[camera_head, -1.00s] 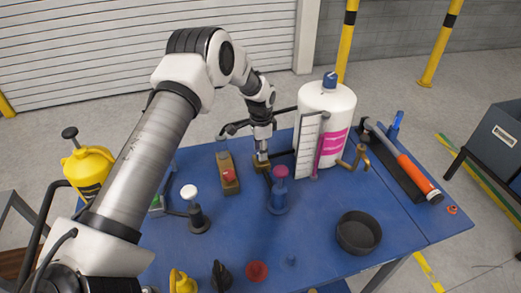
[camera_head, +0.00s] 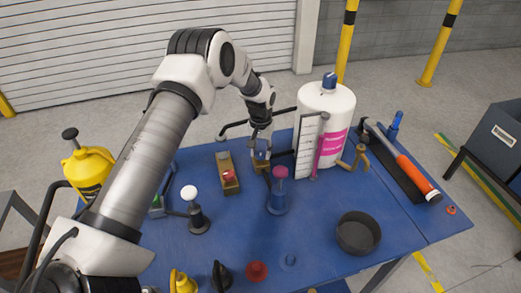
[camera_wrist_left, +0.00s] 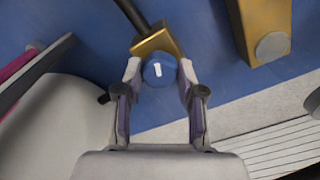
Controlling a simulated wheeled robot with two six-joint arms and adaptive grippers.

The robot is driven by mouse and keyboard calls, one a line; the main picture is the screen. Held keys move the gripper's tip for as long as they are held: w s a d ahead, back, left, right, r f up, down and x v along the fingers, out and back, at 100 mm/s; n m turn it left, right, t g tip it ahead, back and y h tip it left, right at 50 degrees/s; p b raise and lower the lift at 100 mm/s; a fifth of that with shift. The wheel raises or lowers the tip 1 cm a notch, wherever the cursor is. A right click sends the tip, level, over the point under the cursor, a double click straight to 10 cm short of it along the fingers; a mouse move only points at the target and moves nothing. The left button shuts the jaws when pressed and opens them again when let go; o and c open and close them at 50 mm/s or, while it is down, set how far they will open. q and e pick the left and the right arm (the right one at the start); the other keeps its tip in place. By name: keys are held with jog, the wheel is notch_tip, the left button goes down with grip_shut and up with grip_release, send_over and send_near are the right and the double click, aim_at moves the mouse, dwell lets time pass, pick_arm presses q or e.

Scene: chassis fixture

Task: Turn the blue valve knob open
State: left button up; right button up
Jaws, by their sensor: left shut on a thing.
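The blue valve knob (camera_wrist_left: 159,71) is round with a short white mark on its top, seen in the left wrist view. It sits at the end of a brass valve body (camera_wrist_left: 152,42) joined to a dark pipe (camera_wrist_left: 131,14). My left gripper (camera_wrist_left: 160,76) is shut on the knob, one finger on each side. In the head view my left gripper (camera_head: 260,158) reaches down to the valve at the back middle of the table, and its fingers largely hide the knob there. My right gripper is not in view.
A white tank (camera_head: 340,105) with a pink label stands right of the valve. A brass block with a red button (camera_head: 229,176) is left of it. A blue-based post with a pink knob (camera_head: 278,195) stands in front. A black bowl (camera_head: 358,233) is at the front right.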

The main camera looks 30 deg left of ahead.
aim_at(261, 153)
pick_arm(q)
jog(key=n, duration=0.4)
jog(key=shift+s+d+f, duration=0.1)
jog(key=shift+s+f, duration=0.1)
dwell(0.3)
jog(key=o, duration=1.1)
jog(key=shift+w, duration=0.1)
jog(key=shift+o, duration=0.2)
jog(key=shift+w, duration=0.1)
jog(key=shift+r, duration=0.15)
jog(key=shift+r, duration=0.3)
notch_tip(261, 153, up, 11)
